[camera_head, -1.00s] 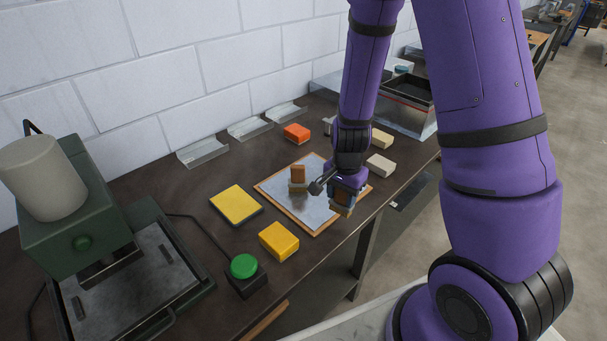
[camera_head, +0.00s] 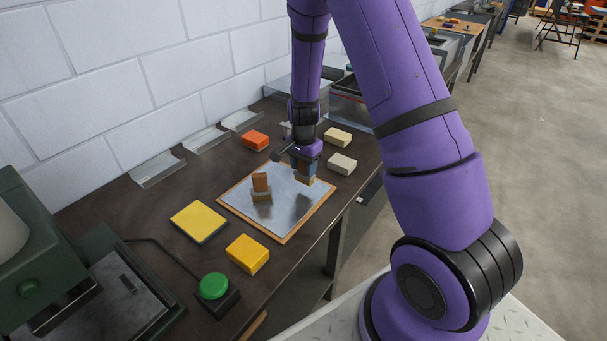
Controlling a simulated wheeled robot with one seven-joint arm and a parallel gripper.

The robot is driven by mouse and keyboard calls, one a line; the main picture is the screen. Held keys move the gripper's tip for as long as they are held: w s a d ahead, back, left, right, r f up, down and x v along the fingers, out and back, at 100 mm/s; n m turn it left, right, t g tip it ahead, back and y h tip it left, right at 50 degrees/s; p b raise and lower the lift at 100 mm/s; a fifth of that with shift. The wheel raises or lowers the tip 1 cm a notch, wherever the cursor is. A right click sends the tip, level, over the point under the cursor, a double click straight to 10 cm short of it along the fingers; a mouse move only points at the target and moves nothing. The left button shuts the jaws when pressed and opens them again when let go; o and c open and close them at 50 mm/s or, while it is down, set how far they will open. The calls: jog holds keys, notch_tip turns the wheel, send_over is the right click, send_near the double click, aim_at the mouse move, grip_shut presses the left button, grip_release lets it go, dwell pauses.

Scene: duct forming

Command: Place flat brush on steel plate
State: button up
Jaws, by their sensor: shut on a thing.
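The steel plate (camera_head: 292,212) lies on the dark workbench, a grey sheet with a wooden edge. A small brush-like block (camera_head: 261,187) with a brown top and pale lower part stands on its left half. My gripper (camera_head: 305,167) is over the plate's far right part, pointing down. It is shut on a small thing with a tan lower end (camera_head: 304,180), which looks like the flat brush. My gripper hides most of it. I cannot tell whether its lower end touches the plate.
A yellow pad (camera_head: 198,222), a yellow block (camera_head: 247,254) and a green button (camera_head: 214,286) are near the plate's left and front. An orange block (camera_head: 255,140), a cream block (camera_head: 338,137) and a pale block (camera_head: 342,163) lie behind and right. The plate's middle is clear.

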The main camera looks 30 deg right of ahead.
aim_at(304, 174)
jog(key=shift+w+f, duration=0.15)
jog(key=shift+f, duration=1.6)
jog(key=shift+f, duration=0.1)
jog(key=o, duration=0.9)
jog(key=shift+o, duration=0.2)
